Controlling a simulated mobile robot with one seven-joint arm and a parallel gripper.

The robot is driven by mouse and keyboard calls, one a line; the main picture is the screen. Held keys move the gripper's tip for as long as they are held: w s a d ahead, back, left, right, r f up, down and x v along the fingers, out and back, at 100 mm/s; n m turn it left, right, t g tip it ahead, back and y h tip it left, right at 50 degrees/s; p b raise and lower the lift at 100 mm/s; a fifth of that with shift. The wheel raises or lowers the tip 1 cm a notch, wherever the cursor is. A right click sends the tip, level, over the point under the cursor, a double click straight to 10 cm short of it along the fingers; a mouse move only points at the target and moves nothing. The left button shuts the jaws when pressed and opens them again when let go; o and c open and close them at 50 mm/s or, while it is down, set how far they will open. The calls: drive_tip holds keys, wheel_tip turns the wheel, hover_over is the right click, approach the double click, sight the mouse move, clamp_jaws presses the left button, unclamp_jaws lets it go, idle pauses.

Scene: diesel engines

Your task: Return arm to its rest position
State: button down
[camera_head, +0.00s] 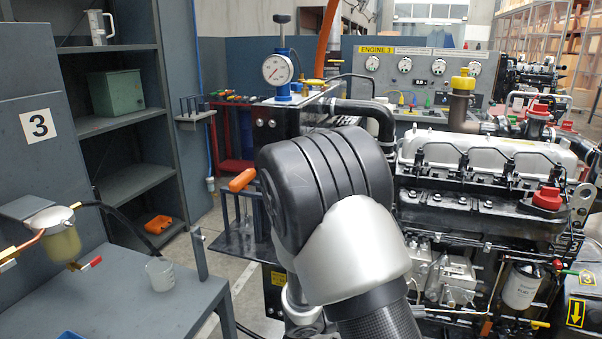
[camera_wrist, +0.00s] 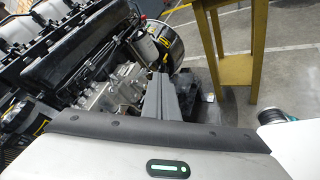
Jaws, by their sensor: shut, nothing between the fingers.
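My gripper (camera_wrist: 163,98) shows in the wrist view as grey fingers beyond the pale wrist housing. The fingers are together with nothing between them. In the head view my arm rises from the bottom centre, bent at a black and silver joint, and my gripper is hidden there. The diesel engine (camera_head: 487,205), with a silver cover and a red cap, stands right of my arm. The engine also fills the upper left of the wrist view (camera_wrist: 85,55), beyond the gripper.
A grey workbench (camera_head: 130,300) with a clear cup (camera_head: 160,273) stands at the left. Shelves (camera_head: 133,125) rise behind it. A pressure gauge (camera_head: 277,69) stands behind my arm. In the wrist view, a yellow stand (camera_wrist: 236,70) is right of the engine, with open floor around it.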

drive_tip(key=s+r+m+g+y, duration=0.4)
drive_tip(key=s+r+m+y, duration=0.35)
drive_tip(key=s, duration=0.35)
drive_tip(key=s+a+r+m+t+y, duration=0.6)
drive_tip(key=a+r+y, duration=0.1)
drive_tip(key=a+r, duration=0.25)
wheel_tip(320, 180, up, 22)
drive_tip(key=p, duration=2.1)
drive_tip(key=shift+f, duration=0.15)
drive_tip(key=shift+s, duration=0.1)
